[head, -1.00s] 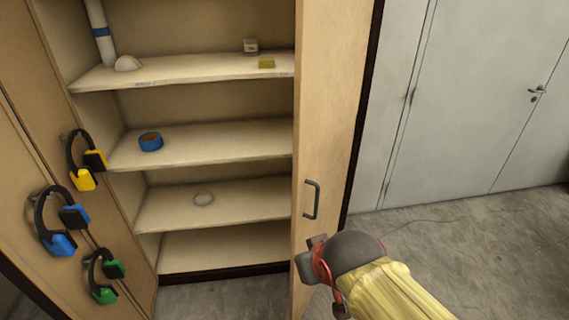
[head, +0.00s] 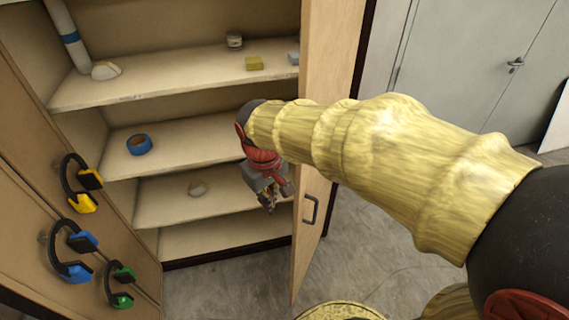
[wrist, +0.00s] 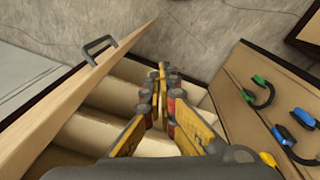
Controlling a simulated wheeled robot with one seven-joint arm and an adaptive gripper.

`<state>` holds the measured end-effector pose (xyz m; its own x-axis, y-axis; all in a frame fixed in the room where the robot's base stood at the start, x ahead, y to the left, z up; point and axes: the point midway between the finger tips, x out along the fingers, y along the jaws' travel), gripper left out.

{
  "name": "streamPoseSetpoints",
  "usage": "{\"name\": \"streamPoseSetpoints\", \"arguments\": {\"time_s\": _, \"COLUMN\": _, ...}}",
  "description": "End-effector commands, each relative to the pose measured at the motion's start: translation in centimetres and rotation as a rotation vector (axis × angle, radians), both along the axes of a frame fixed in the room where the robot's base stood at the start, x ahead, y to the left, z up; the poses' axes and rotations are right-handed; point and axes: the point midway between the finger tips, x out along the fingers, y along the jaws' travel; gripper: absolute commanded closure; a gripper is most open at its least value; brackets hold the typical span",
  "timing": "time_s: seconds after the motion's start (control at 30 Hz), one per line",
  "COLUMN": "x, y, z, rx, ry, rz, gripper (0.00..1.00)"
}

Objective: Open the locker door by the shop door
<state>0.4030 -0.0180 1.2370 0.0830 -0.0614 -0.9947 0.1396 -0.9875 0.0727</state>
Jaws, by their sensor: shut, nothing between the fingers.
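The wooden locker door (head: 328,110) stands open, swung out at the right side of the locker, with a dark bar handle (head: 310,209) on its face. In the wrist view the door (wrist: 88,78) is at the left with its handle (wrist: 99,48). My gripper (head: 269,207) is shut and empty, in front of the locker's lower shelves and just left of the door's edge, pointing down. In the wrist view my gripper (wrist: 160,70) shows its fingers together, between the open door and the other side of the locker, apart from both. The grey shop door (head: 480,70) is at the right.
Shelves (head: 180,85) hold a blue tape roll (head: 139,145), a yellow block (head: 254,63), a pale lump (head: 197,188) and other small items. Yellow, blue and green ear defenders (head: 70,270) hang on the left panel. Bare floor (head: 225,290) lies in front.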

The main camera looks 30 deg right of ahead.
Motion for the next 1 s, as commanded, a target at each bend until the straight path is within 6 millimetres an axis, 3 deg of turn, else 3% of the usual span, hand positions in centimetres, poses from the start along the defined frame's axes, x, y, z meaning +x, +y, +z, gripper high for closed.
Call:
{"name": "streamPoseSetpoints", "arguments": {"time_s": 0.03, "x": 1.1, "y": -0.2, "z": 1.5, "rx": -0.008, "ry": 0.04, "rz": 0.016, "gripper": 1.0}}
{"name": "streamPoseSetpoints", "arguments": {"time_s": 0.2, "x": 4.5, "y": -1.1, "z": 2.8, "rx": -0.038, "ry": 0.153, "rz": 0.094, "gripper": 1.0}}
{"name": "streamPoseSetpoints", "arguments": {"time_s": 0.6, "x": 11.9, "y": -3.8, "z": 2.7, "rx": -0.094, "ry": 0.408, "rz": 0.371, "gripper": 1.0}}
{"name": "streamPoseSetpoints", "arguments": {"time_s": 0.77, "x": 13.1, "y": -4.5, "z": 2.4, "rx": -0.103, "ry": 0.45, "rz": 0.449, "gripper": 1.0}}
{"name": "streamPoseSetpoints", "arguments": {"time_s": 1.0, "x": 12.4, "y": -5.1, "z": 0.2, "rx": -0.104, "ry": 0.458, "rz": 0.461, "gripper": 1.0}}
